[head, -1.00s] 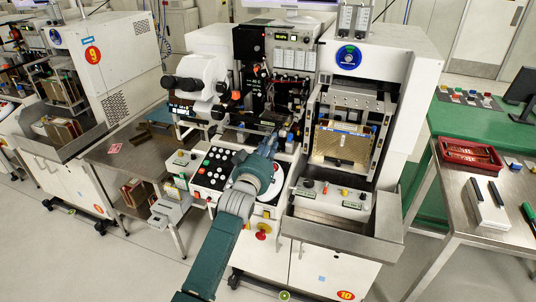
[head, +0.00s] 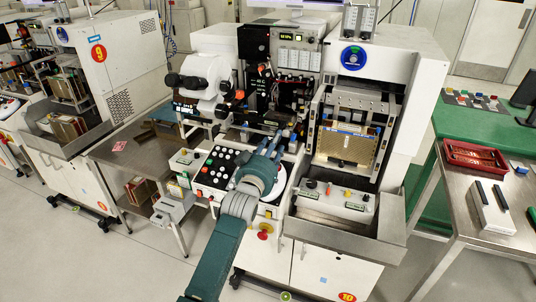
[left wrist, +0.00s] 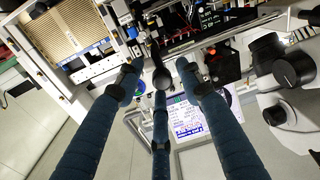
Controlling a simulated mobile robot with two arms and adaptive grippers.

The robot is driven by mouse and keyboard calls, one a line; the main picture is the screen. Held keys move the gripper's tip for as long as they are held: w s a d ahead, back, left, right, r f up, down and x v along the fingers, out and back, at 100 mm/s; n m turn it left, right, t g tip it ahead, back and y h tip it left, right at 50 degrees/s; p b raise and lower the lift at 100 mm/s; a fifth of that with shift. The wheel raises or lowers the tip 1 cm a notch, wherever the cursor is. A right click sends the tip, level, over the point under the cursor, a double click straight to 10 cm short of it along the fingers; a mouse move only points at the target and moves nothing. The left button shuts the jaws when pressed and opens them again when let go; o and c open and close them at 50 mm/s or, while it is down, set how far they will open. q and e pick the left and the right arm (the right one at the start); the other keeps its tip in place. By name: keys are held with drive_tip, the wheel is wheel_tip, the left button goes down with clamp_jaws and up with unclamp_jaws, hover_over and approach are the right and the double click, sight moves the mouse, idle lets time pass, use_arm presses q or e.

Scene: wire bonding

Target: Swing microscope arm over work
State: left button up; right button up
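The microscope (head: 205,75) is a white head with black eyepieces and knobs, standing at the left of bonding machine 10. In the left wrist view the microscope (left wrist: 290,85) is at the right edge. My left gripper (head: 285,136) reaches over the machine's front, to the right of and nearer than the microscope, and apart from its white head. In the left wrist view its blue-green fingers (left wrist: 160,72) are spread, with dark tips. Dark machine parts lie just beyond them, and I cannot tell whether they touch. My right gripper is not in view.
A button panel (head: 215,170) lies left of my wrist. A gold magazine (head: 345,146) stands at the right above a metal tray (head: 330,228). A screen (left wrist: 186,120) shows under the fingers. A red tray (head: 475,157) is on the right-hand table.

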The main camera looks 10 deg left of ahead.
use_arm(q)
drive_tip(key=s, duration=1)
drive_tip(key=shift+s+a, duration=0.25)
drive_tip(key=shift+a, duration=0.2)
